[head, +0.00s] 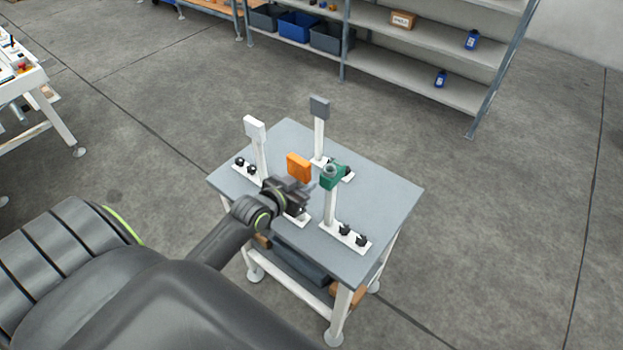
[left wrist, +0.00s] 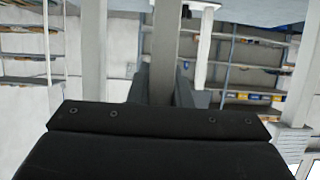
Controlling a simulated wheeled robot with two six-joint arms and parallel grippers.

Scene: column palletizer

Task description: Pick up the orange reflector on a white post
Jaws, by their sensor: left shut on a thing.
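The orange reflector (head: 298,167) stands upright on its post above a small grey table (head: 392,193). Its white base plate (head: 300,220) shows partly below my gripper. My left gripper (head: 293,190) is just below the orange block and hides most of the post in the head view. In the left wrist view the post (left wrist: 164,60) runs up between the two fingers of my left gripper (left wrist: 161,88), which is shut on it. The orange block is out of sight in that view. My right gripper is not in view.
Around it stand a white-topped post (head: 255,128), a grey-topped post (head: 319,107) and a green-topped post (head: 333,177), all close by. Their base plates carry black knobs. A shelf rack (head: 425,60) stands behind. Open floor lies to the right.

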